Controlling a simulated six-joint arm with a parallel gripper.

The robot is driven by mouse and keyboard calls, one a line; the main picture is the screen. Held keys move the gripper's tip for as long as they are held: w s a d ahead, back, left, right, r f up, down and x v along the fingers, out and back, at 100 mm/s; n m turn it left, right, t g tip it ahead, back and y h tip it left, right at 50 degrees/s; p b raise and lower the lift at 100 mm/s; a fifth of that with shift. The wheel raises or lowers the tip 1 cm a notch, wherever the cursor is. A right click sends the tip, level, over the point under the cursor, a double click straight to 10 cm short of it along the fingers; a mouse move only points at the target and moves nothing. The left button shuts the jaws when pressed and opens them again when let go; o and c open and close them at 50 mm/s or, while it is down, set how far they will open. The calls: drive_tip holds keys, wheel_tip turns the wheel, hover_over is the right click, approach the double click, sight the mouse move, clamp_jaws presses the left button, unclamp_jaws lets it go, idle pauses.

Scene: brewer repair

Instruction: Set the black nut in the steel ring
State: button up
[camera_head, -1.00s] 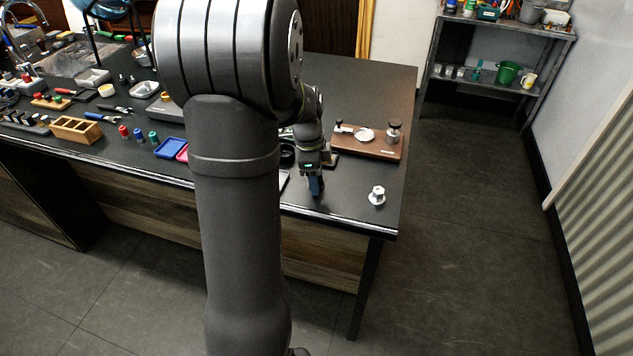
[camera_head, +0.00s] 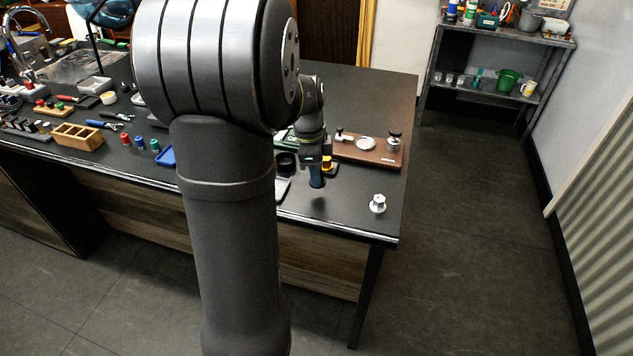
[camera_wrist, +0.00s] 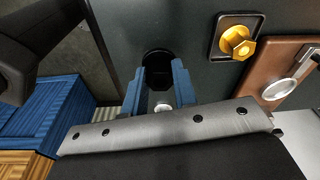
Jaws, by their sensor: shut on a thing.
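My gripper (camera_wrist: 158,82) has blue fingers and is shut on the black nut (camera_wrist: 158,72), a dark shape between the fingertips in the wrist view. The nut's lower side is hard to make out. In the head view my gripper (camera_head: 317,182) is above the dark table, with a dark shadow below it. A bright steel ring (camera_head: 366,144) lies on the brown board to the right of and behind my gripper. It also shows at the right of the wrist view (camera_wrist: 279,90), apart from the nut.
The brown board (camera_head: 350,153) also carries a black-topped metal post (camera_head: 394,141). A brass hex piece (camera_wrist: 238,42) sits in a dark tray beside the board. A white knob-like part (camera_head: 378,204) stands near the table's front right corner. The table between is clear.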

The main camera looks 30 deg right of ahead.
drive_tip(key=s+d+r, duration=0.4)
drive_tip(key=s+r, duration=0.2)
drive_tip(key=s, duration=0.4)
drive_tip(key=n, duration=0.6)
approach(366, 143)
drive_tip(key=shift+s+d+f+t, duration=0.1)
drive_tip(key=shift+s+t, duration=0.2)
drive_tip(key=shift+s, duration=0.2)
drive_tip(key=shift+w+d+f, duration=0.15)
drive_tip(key=shift+f, duration=2.05)
drive_tip(key=shift+f, duration=0.8)
drive_tip(key=o, duration=1.5)
